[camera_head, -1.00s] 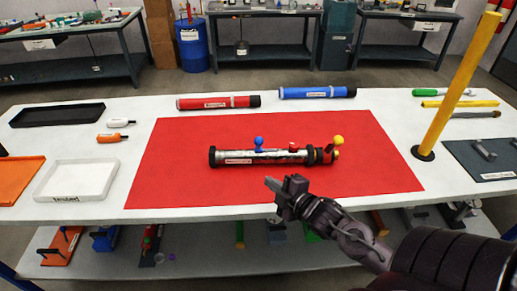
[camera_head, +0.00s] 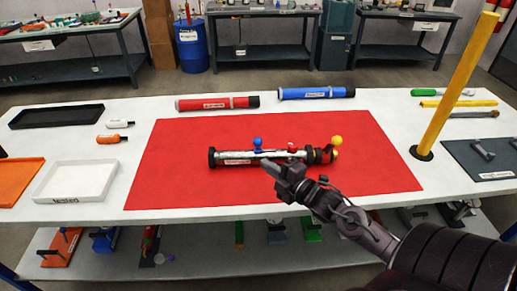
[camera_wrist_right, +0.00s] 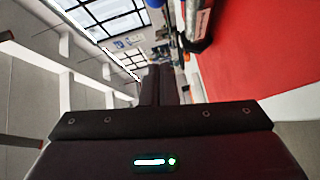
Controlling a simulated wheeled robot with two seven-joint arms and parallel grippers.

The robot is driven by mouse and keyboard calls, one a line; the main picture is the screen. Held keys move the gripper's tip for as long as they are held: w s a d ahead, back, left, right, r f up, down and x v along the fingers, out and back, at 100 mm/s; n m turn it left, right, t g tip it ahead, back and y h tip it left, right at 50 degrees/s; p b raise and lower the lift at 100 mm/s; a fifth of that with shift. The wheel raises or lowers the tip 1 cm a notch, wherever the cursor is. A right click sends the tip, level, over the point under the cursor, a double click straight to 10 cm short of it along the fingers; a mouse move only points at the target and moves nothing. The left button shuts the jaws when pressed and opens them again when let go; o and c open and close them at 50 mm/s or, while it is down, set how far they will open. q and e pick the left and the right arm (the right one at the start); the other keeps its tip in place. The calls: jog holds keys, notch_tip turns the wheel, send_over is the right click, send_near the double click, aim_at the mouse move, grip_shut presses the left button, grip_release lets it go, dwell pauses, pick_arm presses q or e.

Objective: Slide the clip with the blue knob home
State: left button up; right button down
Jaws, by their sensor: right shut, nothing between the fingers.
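A silver pump tube (camera_head: 235,155) with black and red ends lies across the red mat (camera_head: 165,180). On it stand a blue knob (camera_head: 257,143), a red knob (camera_head: 292,148) and a yellow knob (camera_head: 337,140). The clip under the blue knob is too small to make out. My right gripper (camera_head: 272,170) is shut and empty, just in front of the tube and a little right of the blue knob in the head view; I cannot tell if it touches. In the right wrist view its fingers (camera_wrist_right: 157,85) are together. My left gripper is not in view.
A red tube (camera_head: 215,103) and a blue tube (camera_head: 315,92) lie behind the mat. A yellow post (camera_head: 455,90) stands at the right. A white tray (camera_head: 75,182) and a black tray (camera_head: 57,116) are on the left. The mat's left part is clear.

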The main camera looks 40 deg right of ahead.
aim_at(258, 145)
jog(key=w+d+f+p, duration=0.1)
jog(key=w+d, duration=0.1)
jog(key=w, duration=0.6)
jog(key=shift+w+d+p, duration=0.3)
jog(key=shift+p, duration=0.05)
